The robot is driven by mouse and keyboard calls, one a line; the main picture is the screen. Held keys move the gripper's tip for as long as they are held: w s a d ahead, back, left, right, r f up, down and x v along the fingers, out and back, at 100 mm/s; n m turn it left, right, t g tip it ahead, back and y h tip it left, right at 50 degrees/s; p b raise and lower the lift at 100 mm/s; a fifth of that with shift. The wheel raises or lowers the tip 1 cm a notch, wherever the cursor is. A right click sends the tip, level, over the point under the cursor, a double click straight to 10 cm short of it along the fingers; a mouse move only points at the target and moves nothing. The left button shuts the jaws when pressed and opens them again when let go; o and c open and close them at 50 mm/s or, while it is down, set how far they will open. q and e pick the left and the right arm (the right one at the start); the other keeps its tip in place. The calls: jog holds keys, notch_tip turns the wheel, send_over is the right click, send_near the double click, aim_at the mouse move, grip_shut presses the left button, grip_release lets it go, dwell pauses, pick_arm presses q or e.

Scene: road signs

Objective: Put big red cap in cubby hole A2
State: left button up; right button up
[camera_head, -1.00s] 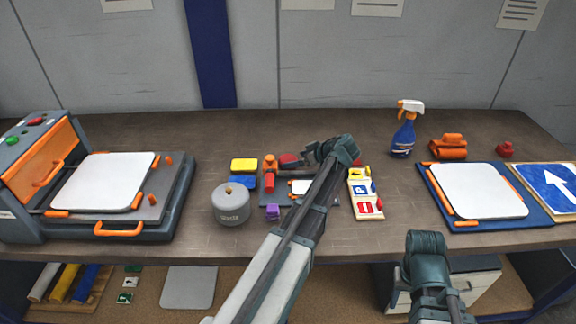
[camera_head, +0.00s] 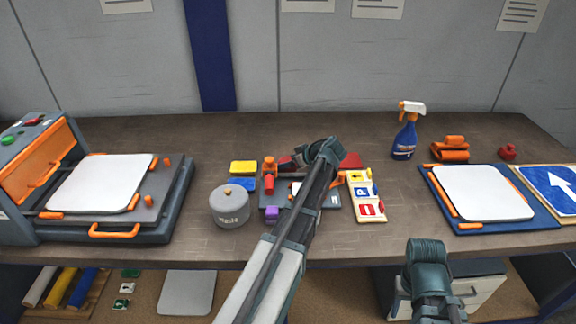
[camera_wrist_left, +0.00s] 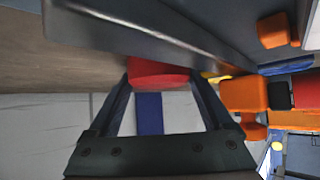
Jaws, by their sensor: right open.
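The big red cap (camera_wrist_left: 158,73) shows as a red rounded shape at the fingertips of my left gripper (camera_wrist_left: 162,85) in the left wrist view. Whether the fingers press on it is not clear. In the head view, my left gripper (camera_head: 320,152) is over the middle of the table and its fingers are mostly hidden. Red shows on both sides of it, with one red patch (camera_head: 351,160) to its right. My right gripper (camera_head: 428,250) is low at the right front, empty, with its fingers hardly visible. No cubby hole labelled A2 can be made out.
A grey round pot (camera_head: 230,207) stands left of my left arm. A board with small signs (camera_head: 366,196) lies to its right. A spray bottle (camera_head: 405,130) stands behind. A press (camera_head: 110,228) fills the left; a blue board (camera_head: 540,210) lies right.

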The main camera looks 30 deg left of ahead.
pick_arm(q)
jog(key=c, duration=0.5)
notch_tip(320, 180, up, 10)
jog(key=p, duration=1)
